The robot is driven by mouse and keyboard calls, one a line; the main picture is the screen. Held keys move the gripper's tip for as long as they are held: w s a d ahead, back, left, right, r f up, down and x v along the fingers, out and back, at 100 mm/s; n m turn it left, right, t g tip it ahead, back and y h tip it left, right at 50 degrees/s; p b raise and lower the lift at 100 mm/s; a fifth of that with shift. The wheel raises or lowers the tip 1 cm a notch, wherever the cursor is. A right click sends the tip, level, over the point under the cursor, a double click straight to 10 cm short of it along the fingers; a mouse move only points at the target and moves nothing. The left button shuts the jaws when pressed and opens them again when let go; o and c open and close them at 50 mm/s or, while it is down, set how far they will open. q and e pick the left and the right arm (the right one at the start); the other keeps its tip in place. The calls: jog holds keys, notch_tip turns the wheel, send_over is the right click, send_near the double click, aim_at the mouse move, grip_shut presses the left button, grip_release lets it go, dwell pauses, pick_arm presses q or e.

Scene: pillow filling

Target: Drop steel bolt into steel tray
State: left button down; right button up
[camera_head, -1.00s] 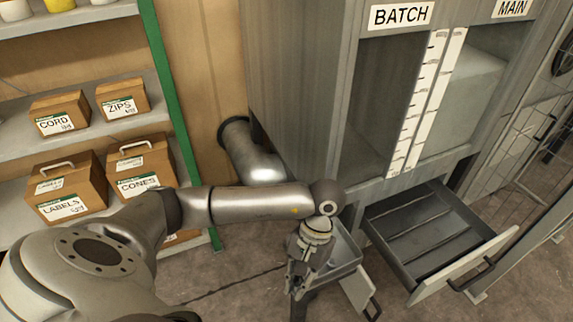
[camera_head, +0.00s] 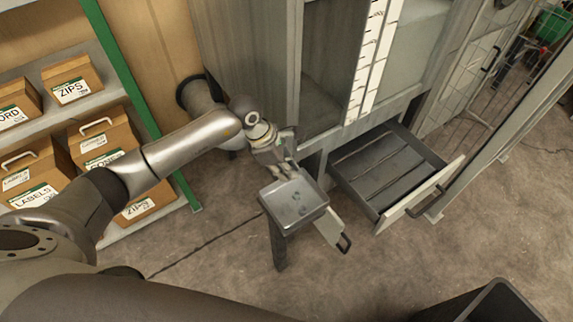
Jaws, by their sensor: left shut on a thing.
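The steel tray (camera_head: 317,213) is a shallow grey square pan on a dark post, in the middle of the head view. Small dark spots or items show on its floor, too small to tell apart. My left gripper (camera_head: 286,172) is at the tray's back edge, above it, with its fingers pointing down toward the pan. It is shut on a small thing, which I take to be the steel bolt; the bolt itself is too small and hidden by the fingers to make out. My right gripper is not in view.
An open grey drawer (camera_head: 378,172) with slats juts out right of the tray, below the hopper cabinet (camera_head: 245,60). A smaller panel with a handle (camera_head: 331,228) sits beside the tray. Shelves with labelled boxes (camera_head: 72,80) stand left. A dark bin (camera_head: 492,303) is at the lower right.

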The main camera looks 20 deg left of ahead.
pick_arm(q)
notch_tip(320, 180, down, 6)
jog(key=b, duration=0.3)
dwell(0.3)
jog(key=c, duration=1.4)
grip_release()
jog(key=shift+a+r, duration=0.1)
jog(key=shift+r, duration=0.05)
jog(key=v, duration=1.1)
jog(key=shift+s+a+r, duration=0.1)
jog(key=shift+r, duration=0.3)
